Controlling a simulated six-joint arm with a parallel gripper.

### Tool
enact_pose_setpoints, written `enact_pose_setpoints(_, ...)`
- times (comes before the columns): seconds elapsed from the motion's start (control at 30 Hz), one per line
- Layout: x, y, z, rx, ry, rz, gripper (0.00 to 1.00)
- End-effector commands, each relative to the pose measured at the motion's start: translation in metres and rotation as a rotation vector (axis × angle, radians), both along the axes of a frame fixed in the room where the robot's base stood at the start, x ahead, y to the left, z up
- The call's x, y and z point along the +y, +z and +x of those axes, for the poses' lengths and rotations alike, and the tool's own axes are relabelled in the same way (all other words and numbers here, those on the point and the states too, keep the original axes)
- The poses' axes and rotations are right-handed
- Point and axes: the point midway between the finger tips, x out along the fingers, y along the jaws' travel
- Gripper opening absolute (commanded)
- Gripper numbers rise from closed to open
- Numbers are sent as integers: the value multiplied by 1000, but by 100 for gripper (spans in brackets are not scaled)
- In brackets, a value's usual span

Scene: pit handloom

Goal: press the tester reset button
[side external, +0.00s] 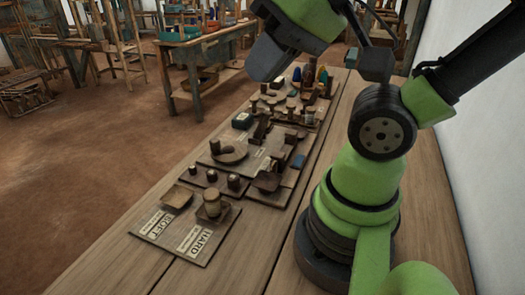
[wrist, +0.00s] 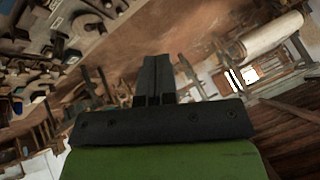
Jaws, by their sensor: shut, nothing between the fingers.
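In the side external view, a row of wooden boards with small fittings runs along the bench. I cannot pick out the tester or its reset button among them. My gripper (wrist: 165,62) shows in the wrist view with its two dark fingers together and nothing between them. In the side external view, the dark end of my arm (side external: 275,52) is at the top, raised above the far part of the boards and clear of them.
The nearest board has SOFT (side external: 163,222) and HARD (side external: 193,241) labels and small wooden trays. The bench's left strip (side external: 120,262) is bare. A second table (side external: 205,45) stands behind.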

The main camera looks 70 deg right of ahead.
Motion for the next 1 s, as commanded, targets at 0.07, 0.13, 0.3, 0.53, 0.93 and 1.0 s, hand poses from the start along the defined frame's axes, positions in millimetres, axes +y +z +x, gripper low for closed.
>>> enact_pose_setpoints(0.07, 0, 0, 0, 0, 0, 0, 0)
enact_pose_setpoints(0.13, 0, 0, 0, 0, 0, 0, 0)
enact_pose_setpoints(0.3, 0, 0, 0, 0, 0, 0, 0)
enact_pose_setpoints(0.53, 0, 0, 0, 0, 0, 0, 0)
enact_pose_setpoints(0.93, -6, 1, 6, -1, -32, -12, 0)
enact_pose_setpoints(1.0, -16, 2, 16, -1, -85, -33, 0)
